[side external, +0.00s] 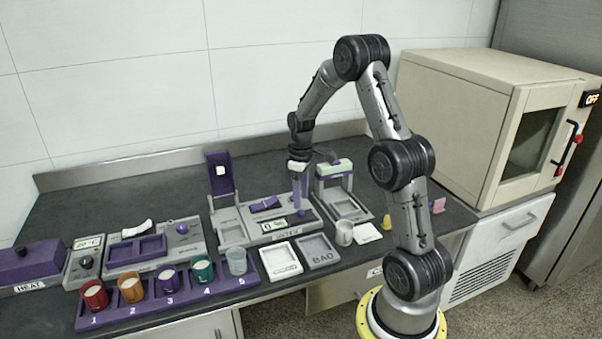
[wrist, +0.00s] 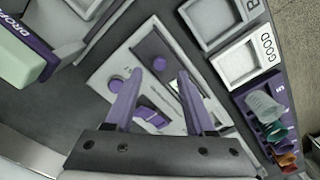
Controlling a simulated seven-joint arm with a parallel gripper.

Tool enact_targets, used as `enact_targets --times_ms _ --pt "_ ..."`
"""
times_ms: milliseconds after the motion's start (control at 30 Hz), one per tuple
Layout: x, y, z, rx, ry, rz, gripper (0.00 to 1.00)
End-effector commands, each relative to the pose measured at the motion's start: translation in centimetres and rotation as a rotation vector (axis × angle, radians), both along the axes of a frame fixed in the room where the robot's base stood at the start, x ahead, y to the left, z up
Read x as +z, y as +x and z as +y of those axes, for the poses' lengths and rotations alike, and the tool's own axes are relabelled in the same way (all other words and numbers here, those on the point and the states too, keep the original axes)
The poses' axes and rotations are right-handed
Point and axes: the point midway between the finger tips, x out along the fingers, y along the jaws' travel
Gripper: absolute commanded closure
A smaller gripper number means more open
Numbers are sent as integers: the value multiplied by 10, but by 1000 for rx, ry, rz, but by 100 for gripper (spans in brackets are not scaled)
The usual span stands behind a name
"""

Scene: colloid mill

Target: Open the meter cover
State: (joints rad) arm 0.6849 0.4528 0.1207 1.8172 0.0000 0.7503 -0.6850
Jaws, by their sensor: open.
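The grey meter unit (side external: 280,232) stands at the middle of the counter, with a small display (side external: 273,225) and a purple piece (side external: 265,204) on top. A purple panel (side external: 218,172) with a white patch stands upright at its left back; I cannot tell for sure if this is the meter cover. My gripper (side external: 300,205) points down over the unit's right part, open and empty. A round purple knob (wrist: 117,86) lies left of the fingers. Contact cannot be told.
Trays marked GOOD (side external: 280,261) and BAD (side external: 318,251) lie in front of the unit. A purple rack (side external: 150,308) with several cups stands at front left.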

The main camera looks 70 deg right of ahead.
Motion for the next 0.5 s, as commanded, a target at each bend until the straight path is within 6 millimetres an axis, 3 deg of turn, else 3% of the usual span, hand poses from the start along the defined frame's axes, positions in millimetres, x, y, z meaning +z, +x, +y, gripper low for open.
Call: enact_targets --times_ms 200,500 --pt "51 1 -1 0 -4 -5 45" --pt "91 0 0 0 -1 -2 45"
